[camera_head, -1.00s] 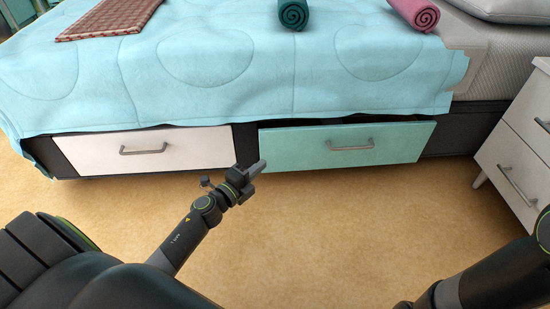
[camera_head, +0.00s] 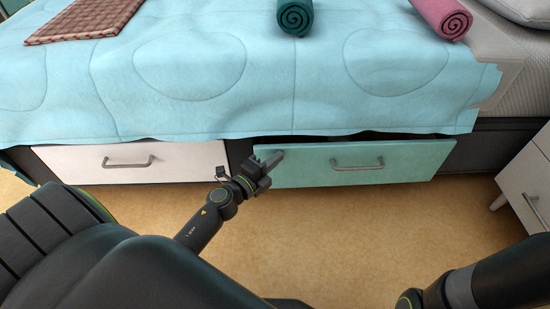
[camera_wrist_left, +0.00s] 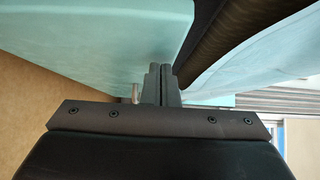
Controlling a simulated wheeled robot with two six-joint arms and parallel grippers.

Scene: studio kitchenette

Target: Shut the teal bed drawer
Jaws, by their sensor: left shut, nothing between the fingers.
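The teal bed drawer (camera_head: 400,165) is under the bed, right of the white drawer, with a grey bar handle (camera_head: 357,163). Its front stands out from the bed frame, with a dark gap above its top edge. My left gripper (camera_head: 276,157) is shut and empty, its fingertips overlapping the front's upper left corner. In the left wrist view, the shut fingers (camera_wrist_left: 160,80) are beside the teal front (camera_wrist_left: 100,35). I cannot tell whether they touch it. My right arm shows at the lower right, but its gripper is out of view.
A white drawer (camera_head: 70,163) is left of the teal one. A light blue blanket (camera_head: 190,65) hangs over the bed edge above both. A white nightstand (camera_head: 528,185) stands at the right. Tan floor (camera_head: 370,230) in front of the drawers is clear.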

